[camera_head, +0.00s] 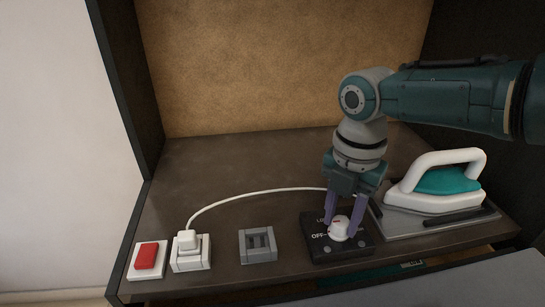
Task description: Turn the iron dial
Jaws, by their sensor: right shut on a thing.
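The iron dial is a white round knob (339,230) on a black control box (331,252) with white lettering, "OFF" among it, at the front right of the vanity top. My right gripper (342,229) comes down from above with its purple fingers on both sides of the knob, and it is shut on the knob. The white and teal iron (437,183) rests on a grey stand (403,225) to the right of the box. Part of the box's lettering is hidden by the fingers. My left gripper is out of view.
A red switch (147,256) on a white plate, a white plug in a socket (190,252) and a grey empty-looking socket block (258,245) sit along the front left. A white cord (262,191) arcs from the plug toward the control box. The middle back of the top is clear.

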